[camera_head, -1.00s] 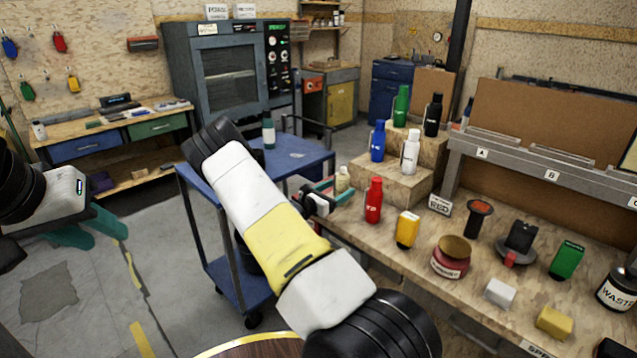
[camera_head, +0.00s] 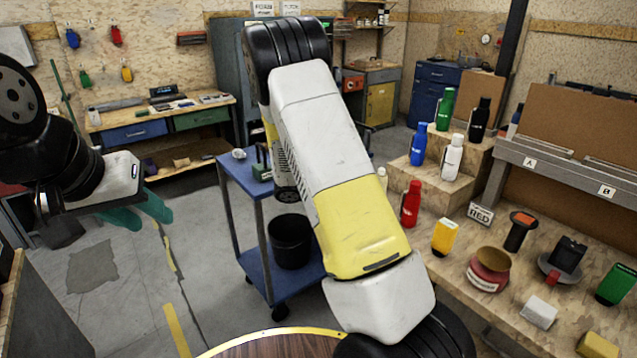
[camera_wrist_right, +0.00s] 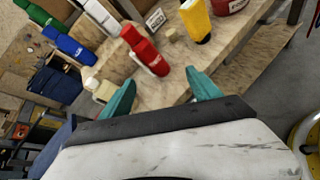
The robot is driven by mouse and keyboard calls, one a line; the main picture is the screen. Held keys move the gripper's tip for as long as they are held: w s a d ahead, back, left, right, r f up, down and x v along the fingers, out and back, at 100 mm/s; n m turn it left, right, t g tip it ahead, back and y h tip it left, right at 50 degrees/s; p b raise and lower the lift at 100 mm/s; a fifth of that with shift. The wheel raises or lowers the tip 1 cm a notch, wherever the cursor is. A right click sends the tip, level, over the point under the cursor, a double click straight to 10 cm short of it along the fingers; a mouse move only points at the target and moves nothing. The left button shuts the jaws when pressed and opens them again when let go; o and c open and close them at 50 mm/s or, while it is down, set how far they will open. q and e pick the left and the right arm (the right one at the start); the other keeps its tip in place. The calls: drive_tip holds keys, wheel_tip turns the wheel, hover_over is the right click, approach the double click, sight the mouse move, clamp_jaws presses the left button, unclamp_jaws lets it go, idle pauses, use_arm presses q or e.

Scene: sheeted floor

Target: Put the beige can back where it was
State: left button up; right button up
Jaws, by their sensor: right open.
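The beige can (camera_head: 382,178) stands near the bench's far left corner, left of the red bottle (camera_head: 411,204); my right arm partly covers it in the head view. In the right wrist view the beige can (camera_wrist_right: 104,91) shows just beyond the left finger, outside the gap. My right gripper (camera_wrist_right: 160,97) is open with nothing between its teal fingers; my own arm hides it in the head view. My left gripper (camera_head: 141,212) hangs over the floor at the left, fingers apart and empty.
White (camera_head: 452,157), blue (camera_head: 418,145), green (camera_head: 445,110) and black (camera_head: 479,120) bottles stand on a stepped wooden block. A yellow bottle (camera_head: 444,237) and a red jar (camera_head: 488,271) stand nearer on the bench. A blue cart (camera_head: 240,175) with a black bin (camera_head: 290,242) is left of the bench.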

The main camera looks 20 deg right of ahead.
drive_tip(key=s+a+r+m+t+y, duration=0.6)
drive_tip(key=s+a+r+m+y, duration=0.7)
drive_tip(key=s+a+r, duration=0.5)
drive_tip(key=s+r+y, duration=0.2)
drive_tip(key=s, duration=0.1)
drive_tip(key=shift+r, duration=0.35)
drive_tip(key=shift+s+a, duration=0.1)
